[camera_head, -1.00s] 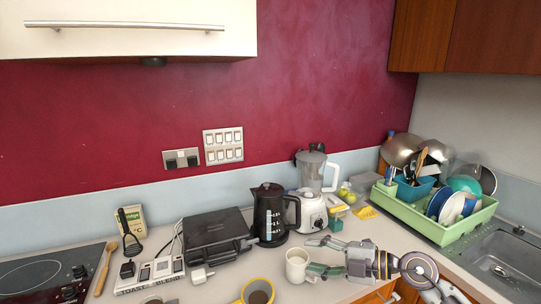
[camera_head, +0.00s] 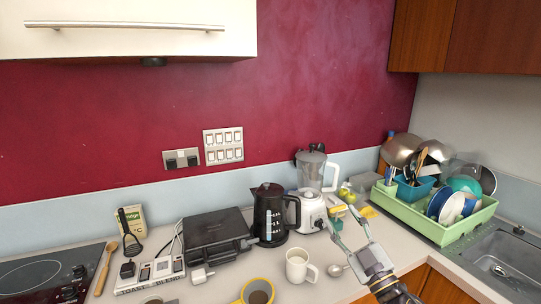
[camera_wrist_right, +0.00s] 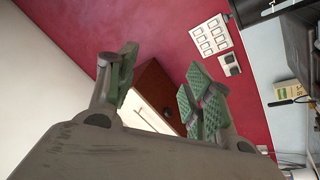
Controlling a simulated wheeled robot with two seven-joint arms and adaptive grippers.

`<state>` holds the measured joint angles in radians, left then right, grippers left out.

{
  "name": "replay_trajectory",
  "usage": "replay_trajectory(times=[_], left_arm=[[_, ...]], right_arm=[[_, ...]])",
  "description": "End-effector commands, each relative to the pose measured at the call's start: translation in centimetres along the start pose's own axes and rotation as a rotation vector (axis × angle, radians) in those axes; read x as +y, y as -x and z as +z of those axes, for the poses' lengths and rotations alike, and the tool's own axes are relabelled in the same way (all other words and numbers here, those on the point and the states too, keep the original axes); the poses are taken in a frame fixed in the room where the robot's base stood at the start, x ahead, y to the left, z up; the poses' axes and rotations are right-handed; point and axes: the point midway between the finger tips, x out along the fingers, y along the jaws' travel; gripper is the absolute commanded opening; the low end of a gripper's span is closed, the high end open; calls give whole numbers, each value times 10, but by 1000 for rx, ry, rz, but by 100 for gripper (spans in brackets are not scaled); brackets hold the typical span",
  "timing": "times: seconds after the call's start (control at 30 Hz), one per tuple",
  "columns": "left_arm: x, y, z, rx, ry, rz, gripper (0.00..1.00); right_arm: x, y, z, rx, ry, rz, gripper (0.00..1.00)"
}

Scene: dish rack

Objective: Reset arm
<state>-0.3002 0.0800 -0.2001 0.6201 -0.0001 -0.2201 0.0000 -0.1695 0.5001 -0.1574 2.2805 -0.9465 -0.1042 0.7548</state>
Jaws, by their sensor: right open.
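My right gripper (camera_head: 346,230) is in the head view at the lower right, raised over the front of the counter, its fingers spread and pointing up and to the left. Its open fingers also show in the right wrist view (camera_wrist_right: 160,90), with nothing between them. A white mug (camera_head: 298,266) stands upright on the counter to the left of the gripper, apart from it. My left gripper is not in view.
A black kettle (camera_head: 270,215), a blender (camera_head: 312,195) and a black grill (camera_head: 215,235) stand behind the mug. A green dish rack (camera_head: 430,222) with dishes is at the right by the sink (camera_head: 490,265). A yellow mug (camera_head: 258,291) is at the front. A spoon (camera_head: 338,270) lies beside the white mug.

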Motion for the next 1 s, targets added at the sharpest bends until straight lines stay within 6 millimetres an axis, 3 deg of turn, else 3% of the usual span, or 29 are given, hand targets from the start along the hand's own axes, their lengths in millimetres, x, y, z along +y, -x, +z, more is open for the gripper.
replay_trajectory(times=[0.2,0.47,0.7,1.0], left_arm=[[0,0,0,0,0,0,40],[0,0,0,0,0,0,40],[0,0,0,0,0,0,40],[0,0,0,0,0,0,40]], right_arm=[[12,20,40,-200,-87,123,51],[9,59,92,-473,-179,206,51],[-12,108,134,-747,-259,215,51],[-59,181,168,-1092,-358,130,51]])
